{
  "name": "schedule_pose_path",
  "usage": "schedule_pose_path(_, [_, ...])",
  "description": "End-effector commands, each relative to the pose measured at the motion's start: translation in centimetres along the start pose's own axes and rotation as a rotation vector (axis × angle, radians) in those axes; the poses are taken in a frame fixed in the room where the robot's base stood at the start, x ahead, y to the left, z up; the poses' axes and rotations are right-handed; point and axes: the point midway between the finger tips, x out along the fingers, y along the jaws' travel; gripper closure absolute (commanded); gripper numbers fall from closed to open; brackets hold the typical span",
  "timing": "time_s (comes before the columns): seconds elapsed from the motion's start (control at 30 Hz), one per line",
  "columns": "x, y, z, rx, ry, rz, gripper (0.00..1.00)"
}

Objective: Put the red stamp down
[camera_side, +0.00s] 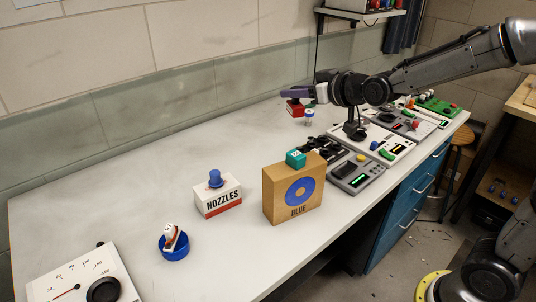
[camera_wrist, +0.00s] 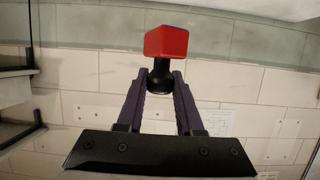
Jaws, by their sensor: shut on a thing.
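The red stamp (camera_side: 294,109) has a red block and a black handle. In the wrist view the red block (camera_wrist: 166,42) stands out beyond the fingertips. My gripper (camera_side: 297,92), with purple fingers, is shut on the black handle; the fingers also show in the wrist view (camera_wrist: 161,84). In the side view the stamp is at the far part of the bench, near the back wall. I cannot tell whether its underside touches the bench top.
A small blue-and-white item (camera_side: 309,117) is close to the stamp's right. Several devices (camera_side: 357,174) line the bench's right side. The bench's left middle (camera_side: 120,195) is clear.

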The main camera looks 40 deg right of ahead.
Motion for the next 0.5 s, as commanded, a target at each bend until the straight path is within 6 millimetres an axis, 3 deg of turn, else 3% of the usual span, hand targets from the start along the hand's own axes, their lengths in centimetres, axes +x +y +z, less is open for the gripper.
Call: schedule_pose_path(0.5, [2.9, 2.9, -3.6, 0.067, 0.003, 0.176, 1.0])
